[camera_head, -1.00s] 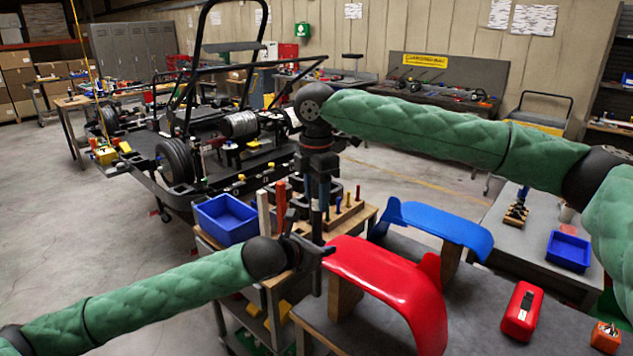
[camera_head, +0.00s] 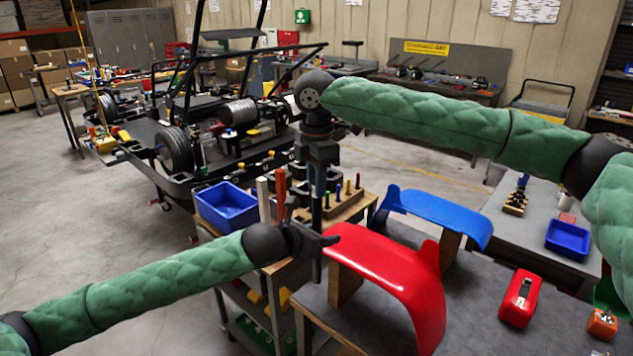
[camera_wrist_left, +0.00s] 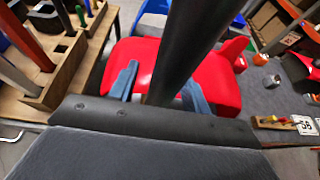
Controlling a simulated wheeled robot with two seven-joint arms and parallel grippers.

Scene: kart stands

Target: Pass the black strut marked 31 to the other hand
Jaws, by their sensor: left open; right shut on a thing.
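The black strut (camera_head: 317,215) hangs upright from my right gripper (camera_head: 318,165), which is shut on its upper part. The strut's lower end reaches down beside the red fairing. My left gripper (camera_head: 318,238) is open at the strut's lower part. In the left wrist view the strut (camera_wrist_left: 184,50) is a thick dark bar that runs down between the two blue-grey fingers of my left gripper (camera_wrist_left: 160,90). I cannot tell whether either finger touches it. The marking 31 is not readable in either view.
A red curved panel (camera_head: 400,270) and a blue one (camera_head: 440,215) stand close right of the strut. A wooden tool block (camera_head: 345,208) and a blue bin (camera_head: 225,207) are behind and left. A kart frame (camera_head: 190,125) stands further back. Open floor lies left.

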